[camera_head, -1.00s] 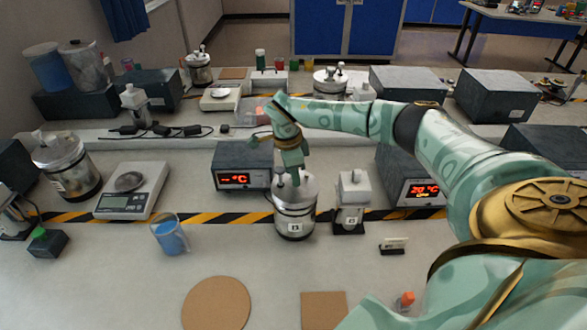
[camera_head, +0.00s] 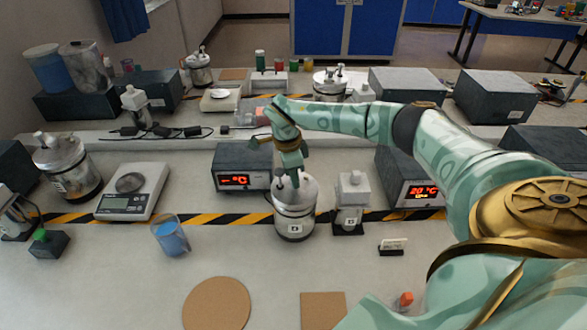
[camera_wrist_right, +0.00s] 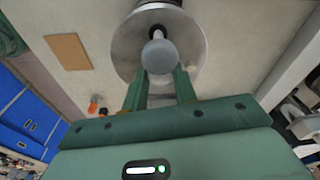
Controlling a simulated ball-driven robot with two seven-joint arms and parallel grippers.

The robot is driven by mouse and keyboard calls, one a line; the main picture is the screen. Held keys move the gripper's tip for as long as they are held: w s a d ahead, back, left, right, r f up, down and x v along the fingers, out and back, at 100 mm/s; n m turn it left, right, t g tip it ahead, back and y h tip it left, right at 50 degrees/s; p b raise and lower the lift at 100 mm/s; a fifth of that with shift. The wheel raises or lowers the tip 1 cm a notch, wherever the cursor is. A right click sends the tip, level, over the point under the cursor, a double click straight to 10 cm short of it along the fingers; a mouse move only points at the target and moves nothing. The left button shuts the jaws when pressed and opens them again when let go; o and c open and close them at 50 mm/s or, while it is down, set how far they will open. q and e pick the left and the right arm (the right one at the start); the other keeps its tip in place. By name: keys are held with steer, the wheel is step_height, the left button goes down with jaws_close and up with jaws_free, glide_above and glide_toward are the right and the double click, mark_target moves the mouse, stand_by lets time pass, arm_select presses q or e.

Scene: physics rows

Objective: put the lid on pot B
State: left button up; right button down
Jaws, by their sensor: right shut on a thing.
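Pot B (camera_head: 294,226), a steel pot with a small white label, stands on the bench near the middle of the head view. The silver lid (camera_head: 303,190) is on top of the pot, roughly level. Whether its rim is fully seated I cannot tell. My right gripper (camera_head: 293,180) reaches down from above and is shut on the lid's knob. In the right wrist view, the round grey knob (camera_wrist_right: 160,56) shows between the fingers of the gripper (camera_wrist_right: 160,80), with the lid's disc (camera_wrist_right: 187,38) behind it. My left gripper is not in view.
A blue beaker (camera_head: 171,238) and a scale (camera_head: 133,190) are to the left.

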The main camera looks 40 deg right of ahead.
stand_by(0.6)
steer(key=shift+f+p, duration=0.35)
steer(key=shift+f, duration=0.05)
stand_by(0.6)
steer(key=c, duration=1)
jaws_free()
steer(key=shift+c, duration=0.2)
steer(key=shift+r, duration=0.1)
step_height(320, 180, up, 8)
steer(key=p, duration=0.7)
steer(key=shift+p, duration=0.4)
